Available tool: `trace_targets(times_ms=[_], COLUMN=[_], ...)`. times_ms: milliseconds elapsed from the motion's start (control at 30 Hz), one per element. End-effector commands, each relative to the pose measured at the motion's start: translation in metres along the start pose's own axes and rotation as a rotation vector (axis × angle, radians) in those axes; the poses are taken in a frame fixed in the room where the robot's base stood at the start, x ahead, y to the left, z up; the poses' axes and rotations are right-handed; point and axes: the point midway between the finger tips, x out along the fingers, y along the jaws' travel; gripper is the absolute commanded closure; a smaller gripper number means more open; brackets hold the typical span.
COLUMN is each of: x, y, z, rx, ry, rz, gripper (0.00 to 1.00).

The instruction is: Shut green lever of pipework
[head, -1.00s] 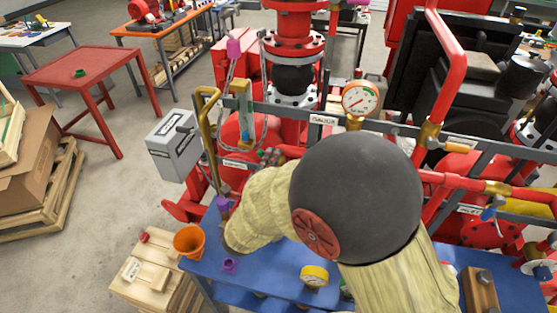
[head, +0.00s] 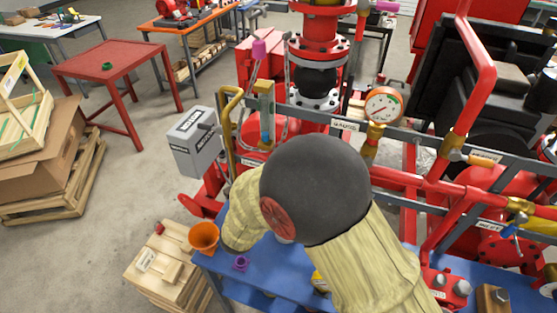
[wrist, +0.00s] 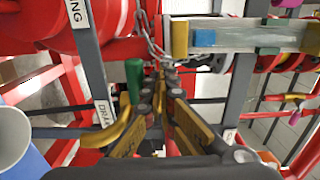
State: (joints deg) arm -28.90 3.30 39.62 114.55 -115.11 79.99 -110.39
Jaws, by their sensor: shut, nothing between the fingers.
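A green lever (wrist: 134,80) shows in the wrist view, with its grip standing up in the picture just left of my fingertips. A curved brass pipe (wrist: 105,137) lies below it, beside a "DRAIN" label (wrist: 104,114). My gripper (wrist: 166,75) is shut and empty, its two fingers together to the right of the green lever. I cannot tell whether finger and lever touch. In the head view my arm hides the gripper and the green lever.
A sight glass with brass ends and a blue block (wrist: 204,39) crosses the upper right; a chain (wrist: 150,40) hangs near the fingertips. A grey box (head: 195,142), an orange cup (head: 204,236) and a pressure gauge (head: 383,105) surround my arm. The blue bench (head: 275,268) lies below.

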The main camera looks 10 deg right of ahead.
Motion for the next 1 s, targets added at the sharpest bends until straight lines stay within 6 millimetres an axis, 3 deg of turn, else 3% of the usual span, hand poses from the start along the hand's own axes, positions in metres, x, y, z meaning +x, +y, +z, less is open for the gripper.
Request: trace_targets(times_ms=[567, 1000], x=[0.000, -0.036], y=[-0.014, -0.014], z=[0.000, 0.001], rx=[0.002, 0.000], ry=[0.000, -0.002], rz=[0.000, 0.001], gripper=[1.00, 1.00])
